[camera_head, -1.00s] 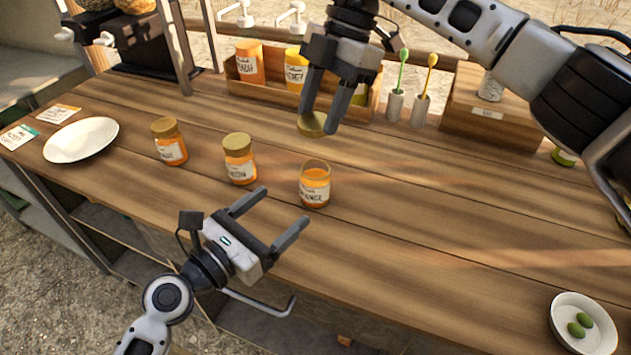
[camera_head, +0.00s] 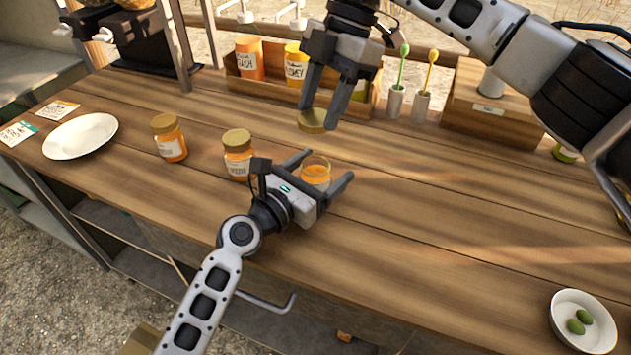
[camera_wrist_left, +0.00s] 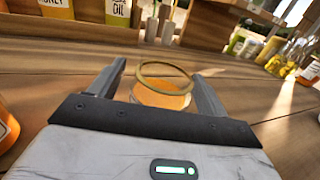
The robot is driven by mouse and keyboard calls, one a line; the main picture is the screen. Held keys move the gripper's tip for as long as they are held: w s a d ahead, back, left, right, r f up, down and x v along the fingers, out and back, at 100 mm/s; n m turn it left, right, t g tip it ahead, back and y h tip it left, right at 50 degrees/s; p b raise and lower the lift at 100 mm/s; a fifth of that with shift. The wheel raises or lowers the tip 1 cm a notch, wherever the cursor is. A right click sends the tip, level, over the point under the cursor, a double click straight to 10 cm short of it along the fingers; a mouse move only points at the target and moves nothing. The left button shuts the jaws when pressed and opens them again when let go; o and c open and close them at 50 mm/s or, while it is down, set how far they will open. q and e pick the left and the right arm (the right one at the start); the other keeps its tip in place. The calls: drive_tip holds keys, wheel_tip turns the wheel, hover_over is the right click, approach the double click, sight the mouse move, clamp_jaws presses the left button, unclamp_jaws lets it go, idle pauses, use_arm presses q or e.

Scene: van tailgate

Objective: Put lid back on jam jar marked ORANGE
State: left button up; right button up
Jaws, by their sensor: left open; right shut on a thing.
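The open orange jam jar (camera_head: 316,172) stands upright on the wooden counter, its label hidden now by my left gripper. My left gripper (camera_head: 326,168) is open, with one finger on each side of the jar. In the left wrist view the jar (camera_wrist_left: 163,97) sits between the two fingers (camera_wrist_left: 163,85), and I cannot tell whether they touch it. My right gripper (camera_head: 328,115) is shut on a gold lid (camera_head: 312,120), held above the counter, behind and above the open jar.
Two lidded orange jars (camera_head: 168,138) (camera_head: 238,153) stand left of the open jar. A white plate (camera_head: 80,136) lies far left. A wooden box (camera_head: 275,92) of containers is behind. A bowl with green fruit (camera_head: 583,322) is front right. The right-hand counter is mostly clear.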

use_arm(q)
drive_tip(key=c, duration=1.5)
drive_tip(key=shift+o, duration=0.2)
use_arm(e)
drive_tip(key=shift+f, duration=2.45)
drive_tip(key=shift+f, duration=0.1)
drive_tip(key=shift+f, duration=0.8)
drive_tip(key=shift+f, duration=0.6)
use_arm(q)
clamp_jaws()
use_arm(e)
drive_tip(key=m+t, duration=0.1)
drive_tip(key=m, duration=0.2)
drive_tip(key=m+t, duration=0.1)
drive_tip(key=m, duration=0.2)
drive_tip(key=s+m+t+y, duration=0.1)
drive_tip(key=m, duration=0.2)
drive_tip(key=shift+d+m+t, duration=0.2)
drive_tip(key=shift+m+t, duration=0.1)
drive_tip(key=shift+m, duration=0.1)
